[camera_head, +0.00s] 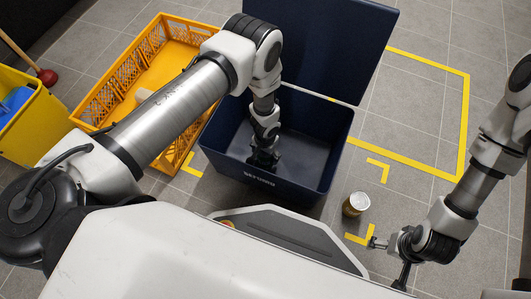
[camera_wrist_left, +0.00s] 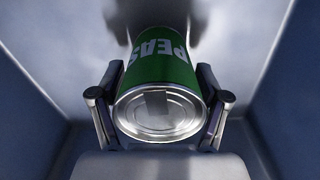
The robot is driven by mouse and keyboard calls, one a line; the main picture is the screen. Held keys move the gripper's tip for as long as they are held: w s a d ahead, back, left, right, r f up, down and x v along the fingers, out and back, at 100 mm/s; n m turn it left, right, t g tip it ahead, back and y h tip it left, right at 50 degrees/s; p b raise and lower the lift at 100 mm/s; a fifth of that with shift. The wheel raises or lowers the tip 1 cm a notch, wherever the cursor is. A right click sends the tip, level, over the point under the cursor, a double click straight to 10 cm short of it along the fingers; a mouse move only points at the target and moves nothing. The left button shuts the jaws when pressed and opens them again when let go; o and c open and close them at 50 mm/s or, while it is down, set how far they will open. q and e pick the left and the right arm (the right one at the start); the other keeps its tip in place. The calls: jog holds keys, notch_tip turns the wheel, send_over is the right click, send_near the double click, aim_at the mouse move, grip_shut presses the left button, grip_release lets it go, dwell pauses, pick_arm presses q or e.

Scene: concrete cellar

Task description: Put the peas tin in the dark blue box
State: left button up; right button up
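The dark blue box (camera_head: 300,190) stands open on the floor in the middle of the head view, its lid folded up behind it. My left gripper (camera_head: 263,161) reaches down inside it. In the left wrist view the green peas tin (camera_wrist_left: 165,68) sits between the two fingers of my left gripper (camera_wrist_left: 160,90), its metal end facing the camera. The fingers lie against both its sides, with blue box walls around. The tin is hidden in the head view. My right gripper (camera_head: 387,263) is open and empty, low at the right.
A tin with a pale side (camera_head: 355,204) stands on the floor right of the box. An orange crate (camera_head: 112,88) is left of it, and a yellow bucket (camera_head: 35,125) with a blue thing is at far left. Floor inside the yellow tape (camera_head: 466,110) is clear.

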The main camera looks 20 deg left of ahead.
dwell(0.3)
pick_arm(q)
notch_tip(320, 180, up, 12)
jog(key=p, duration=1)
jog(key=shift+r, duration=0.25)
jog(key=shift+f, duration=0.1)
